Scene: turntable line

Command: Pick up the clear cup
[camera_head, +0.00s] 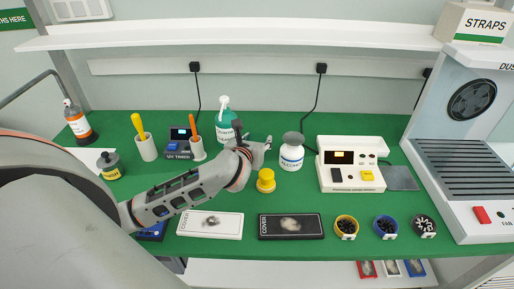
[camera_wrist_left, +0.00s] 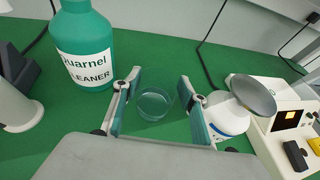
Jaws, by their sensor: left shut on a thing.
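The clear cup (camera_wrist_left: 152,104) shows in the left wrist view as a see-through vessel between the two fingers of my left gripper (camera_wrist_left: 156,98). The fingers are shut on its sides, and green table surface shows through it. I cannot tell whether its base touches the table. In the head view my left gripper (camera_head: 260,148) is over the middle of the green table, and I cannot make out the cup there. My right gripper is not in view.
A teal cleaner bottle (camera_wrist_left: 88,45) stands close left of the gripper, and a white alcohol bottle (camera_head: 291,155) close right. A yellow-topped item (camera_head: 266,181) sits in front. Two cover mats, one white (camera_head: 225,226) and one black (camera_head: 305,227), lie near the front edge.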

